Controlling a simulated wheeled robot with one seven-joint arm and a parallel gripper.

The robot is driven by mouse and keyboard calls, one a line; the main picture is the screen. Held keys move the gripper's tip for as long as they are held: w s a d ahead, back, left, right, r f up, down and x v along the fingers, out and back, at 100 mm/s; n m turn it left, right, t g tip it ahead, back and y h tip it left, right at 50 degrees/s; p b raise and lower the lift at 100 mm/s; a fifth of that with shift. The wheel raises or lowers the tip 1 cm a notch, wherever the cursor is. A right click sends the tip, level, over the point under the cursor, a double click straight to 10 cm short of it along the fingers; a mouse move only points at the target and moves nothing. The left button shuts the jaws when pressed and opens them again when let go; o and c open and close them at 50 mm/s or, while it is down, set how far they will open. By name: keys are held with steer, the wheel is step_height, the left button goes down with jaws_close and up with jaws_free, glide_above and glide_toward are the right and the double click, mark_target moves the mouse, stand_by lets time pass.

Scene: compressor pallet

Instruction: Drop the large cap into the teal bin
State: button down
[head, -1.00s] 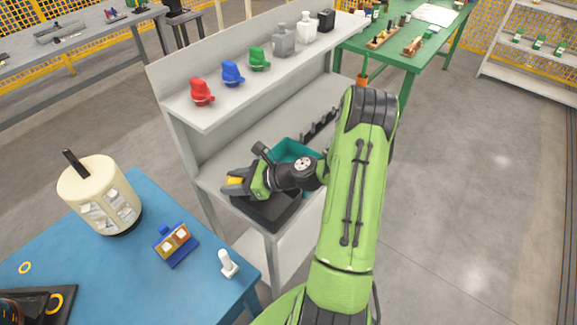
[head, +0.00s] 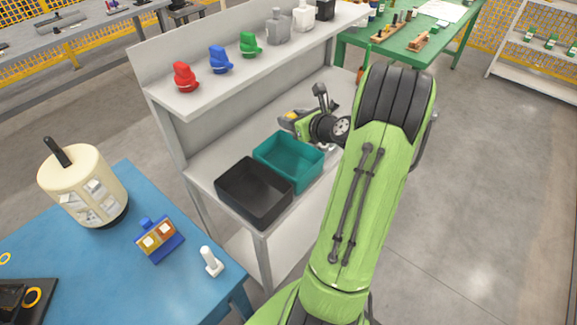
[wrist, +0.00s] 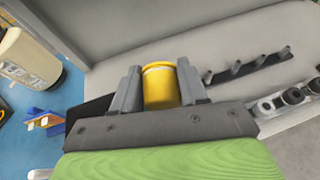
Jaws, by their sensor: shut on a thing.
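My gripper (wrist: 158,78) is shut on a yellow cylindrical cap (wrist: 161,88), which sits between the two grey fingers in the wrist view. In the head view, my gripper (head: 288,119) is above the lower shelf, just behind the far edge of the teal bin as seen there; its exact height is hard to tell. The teal bin (head: 309,174) stands on the lower shelf, open at the top, and its visible inside looks empty. It is not clearly visible in the wrist view.
A black bin (head: 274,213) stands directly left of the teal bin. The upper shelf (head: 203,98) holds red, blue and green parts and several bottles. A row of dark hooks (wrist: 250,67) shows in the wrist view. A blue table (head: 190,285) is at the left.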

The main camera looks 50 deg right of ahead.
step_height(320, 180, down, 6)
steer(key=b, duration=0.5)
steer(key=shift+b, duration=0.4)
steer(key=c, duration=0.5)
jaws_free()
steer(key=shift+r, duration=0.1)
steer(key=p+v, duration=0.3)
steer(key=v, duration=1.2)
steer(key=shift+s, duration=0.35)
steer(key=shift+a+r, duration=0.1)
steer(key=shift+r, duration=0.05)
